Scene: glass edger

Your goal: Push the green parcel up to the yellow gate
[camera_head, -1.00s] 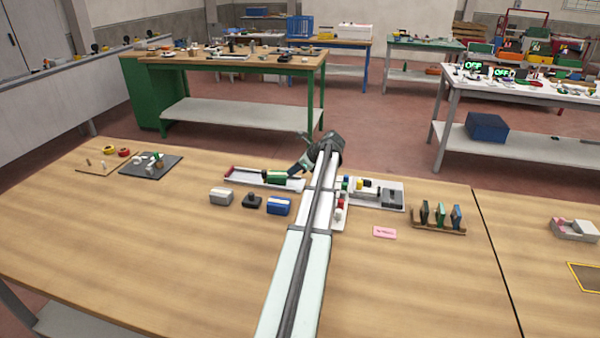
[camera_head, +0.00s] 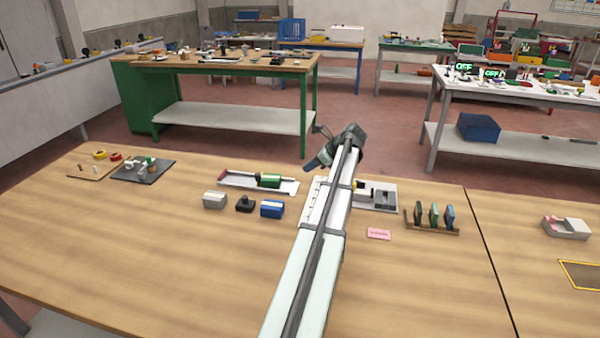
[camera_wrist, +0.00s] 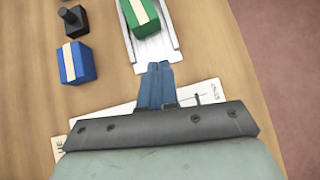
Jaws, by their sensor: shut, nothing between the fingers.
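The green parcel (camera_head: 269,181) lies in a narrow pale channel (camera_head: 290,188) towards its right end. In the wrist view the parcel (camera_wrist: 139,14) shows at the top edge, partly cut off, with a cream strip along it. My gripper (camera_head: 309,168) is right of the parcel and apart from it, near the channel's right end. In the wrist view my gripper (camera_wrist: 160,66) has its blue fingers together, empty, at the open end of the channel. A red piece (camera_head: 223,175) is at the channel's left end. I cannot make out a yellow gate on the channel.
A blue box (camera_head: 272,209), a black knobbed piece (camera_head: 245,204) and a grey box (camera_head: 214,201) stand in front of the channel. A white tray (camera_head: 381,207) is right of my arm, with a pink card (camera_head: 379,234) and a rack (camera_head: 432,229) nearby.

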